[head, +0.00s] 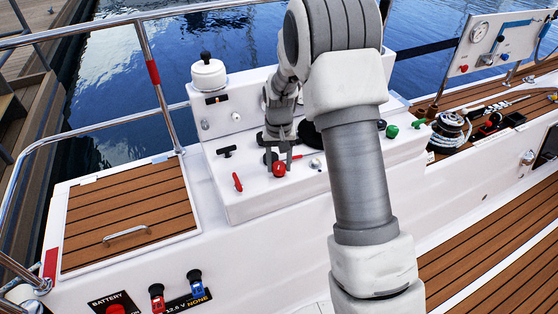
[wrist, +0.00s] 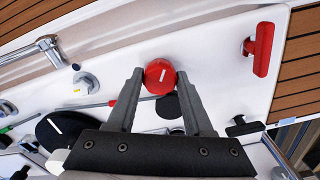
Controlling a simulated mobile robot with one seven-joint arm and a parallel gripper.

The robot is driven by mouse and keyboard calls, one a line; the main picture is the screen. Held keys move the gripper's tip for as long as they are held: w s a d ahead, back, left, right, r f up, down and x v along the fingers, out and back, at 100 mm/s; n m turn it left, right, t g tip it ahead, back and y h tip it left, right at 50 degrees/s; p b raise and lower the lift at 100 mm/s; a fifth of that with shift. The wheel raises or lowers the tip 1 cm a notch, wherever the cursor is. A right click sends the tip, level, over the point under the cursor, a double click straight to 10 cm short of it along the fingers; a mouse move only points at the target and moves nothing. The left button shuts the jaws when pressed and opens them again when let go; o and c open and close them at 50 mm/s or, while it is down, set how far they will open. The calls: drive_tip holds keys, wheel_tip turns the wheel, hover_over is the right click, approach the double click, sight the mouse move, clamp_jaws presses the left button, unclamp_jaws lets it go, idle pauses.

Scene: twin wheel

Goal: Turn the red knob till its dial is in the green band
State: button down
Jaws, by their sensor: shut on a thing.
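The red knob (head: 279,169) stands on the sloping face of the white console, just below my gripper (head: 278,158). In the wrist view the red knob (wrist: 160,75) has a faceted rim and a short white line on its face, standing nearly upright in the picture. My gripper's two fingers lie on either side of it and are shut on it. A round white dial (head: 480,31) sits on the raised panel at the upper right of the head view. Its needle and any green band are too small to make out.
A red handle (head: 238,182) and a black T-handle (head: 226,151) are left of the knob. Green knobs (head: 392,131) stand to the right. In the wrist view a black disc (wrist: 60,130) and a thin rod lie close to the fingers. A steel rail (head: 155,70) runs along the left.

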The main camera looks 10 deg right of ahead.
sight(279, 165)
drive_tip(key=n+p, duration=0.1)
drive_tip(key=n, duration=0.3)
drive_tip(key=shift+n, duration=0.4)
idle(0.4)
drive_tip(key=shift+c, duration=1.5)
unclamp_jaws()
wheel_tip(279, 165, up, 18)
drive_tip(key=p, duration=0.4)
drive_tip(key=shift+f, duration=0.25)
